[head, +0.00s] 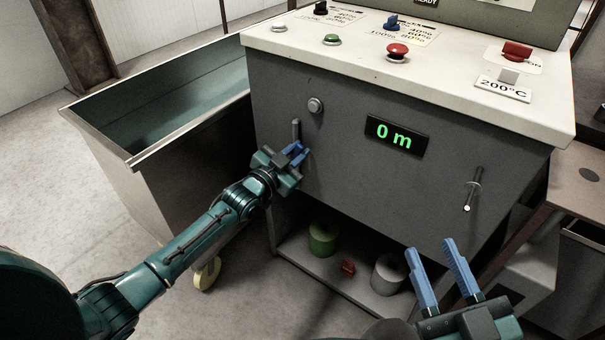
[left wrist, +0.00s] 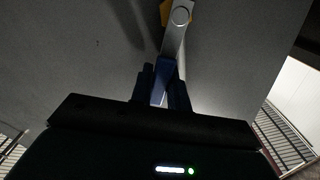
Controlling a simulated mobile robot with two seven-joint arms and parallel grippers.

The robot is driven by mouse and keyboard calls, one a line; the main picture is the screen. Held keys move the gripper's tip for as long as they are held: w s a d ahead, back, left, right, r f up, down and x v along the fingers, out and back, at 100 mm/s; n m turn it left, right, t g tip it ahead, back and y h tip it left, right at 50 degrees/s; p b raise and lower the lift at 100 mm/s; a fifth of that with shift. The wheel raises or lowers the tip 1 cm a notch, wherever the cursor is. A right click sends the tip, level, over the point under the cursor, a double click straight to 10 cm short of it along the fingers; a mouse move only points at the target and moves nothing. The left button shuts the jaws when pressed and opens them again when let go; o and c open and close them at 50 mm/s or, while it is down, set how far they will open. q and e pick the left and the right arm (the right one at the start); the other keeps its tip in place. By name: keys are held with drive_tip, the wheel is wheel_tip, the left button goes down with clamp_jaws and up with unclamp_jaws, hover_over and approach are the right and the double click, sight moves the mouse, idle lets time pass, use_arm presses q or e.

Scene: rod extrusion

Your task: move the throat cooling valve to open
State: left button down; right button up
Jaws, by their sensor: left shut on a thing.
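A grey lever handle (head: 296,128), which looks like a valve handle, stands upright on the left of the machine's front panel. My left gripper (head: 298,151) is at this lever's lower part, its blue fingers shut on it. In the left wrist view the silver lever (left wrist: 177,38) runs down between the blue fingers (left wrist: 162,82). A second lever (head: 472,192) hangs on the right of the panel. I cannot read a label telling which is the throat cooling valve. My right gripper (head: 431,247) is open and empty, below and left of the second lever.
The white console top (head: 450,75) above carries knobs and buttons, including a red button (head: 397,52). A display (head: 396,136) reads "0 m". A metal bin (head: 150,150) stands at the left. A lower shelf (head: 330,285) holds a green canister (head: 322,240) and a grey canister (head: 387,275).

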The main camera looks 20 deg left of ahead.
use_arm(q)
drive_tip(key=shift+a+n, duration=0.25)
drive_tip(key=shift+n, duration=0.05)
drive_tip(key=shift+w+a+r+n, duration=0.2)
drive_tip(key=shift+a+n, duration=0.25)
drive_tip(key=shift+n, duration=0.45)
drive_tip(key=shift+w+a+n, duration=0.15)
drive_tip(key=shift+a+n, duration=0.25)
drive_tip(key=shift+n, duration=0.2)
drive_tip(key=c, duration=1.3)
unclamp_jaws()
drive_tip(key=shift+o, duration=0.2)
